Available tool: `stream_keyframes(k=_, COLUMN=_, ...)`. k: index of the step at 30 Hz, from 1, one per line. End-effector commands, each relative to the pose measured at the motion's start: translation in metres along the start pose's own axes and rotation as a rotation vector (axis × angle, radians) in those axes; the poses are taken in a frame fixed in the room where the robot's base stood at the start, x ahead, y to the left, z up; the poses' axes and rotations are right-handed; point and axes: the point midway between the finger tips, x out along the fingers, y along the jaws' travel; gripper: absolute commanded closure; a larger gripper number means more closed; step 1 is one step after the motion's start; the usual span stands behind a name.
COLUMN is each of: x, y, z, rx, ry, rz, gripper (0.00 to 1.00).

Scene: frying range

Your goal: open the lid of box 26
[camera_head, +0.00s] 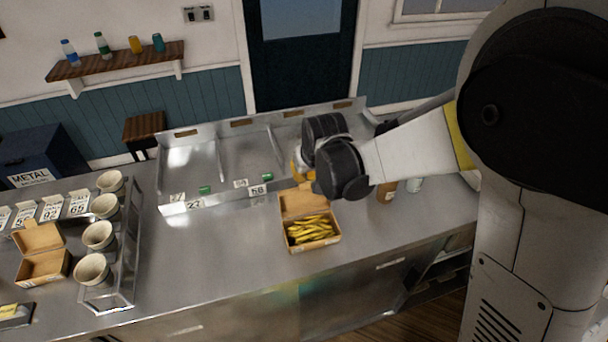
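A brown cardboard box (289,243) filled with yellow fries (312,230) stands on the steel counter. Its lid (297,201) is raised at the back edge, tilted up and away from the fries. I cannot read a number 26 on it. A second brown box (42,269) stands at the far left with its lid (38,238) up; no 26 is readable there either. My gripper (303,172) is just behind and above the raised lid of the fries box. My dark wrist hides most of it, so its fingers and any contact with the lid cannot be made out.
A divided steel tray (192,160) with number tags lies behind the fries box. A rack (127,268) of paper cups stands at left.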

Motion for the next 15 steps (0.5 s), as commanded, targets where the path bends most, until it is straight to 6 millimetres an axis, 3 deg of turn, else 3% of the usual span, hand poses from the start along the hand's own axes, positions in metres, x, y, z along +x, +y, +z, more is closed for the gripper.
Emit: stream_keyframes(k=15, x=-0.0082, y=-0.0001, z=0.0062, rx=0.000, ry=-0.001, rz=0.000, gripper=1.00)
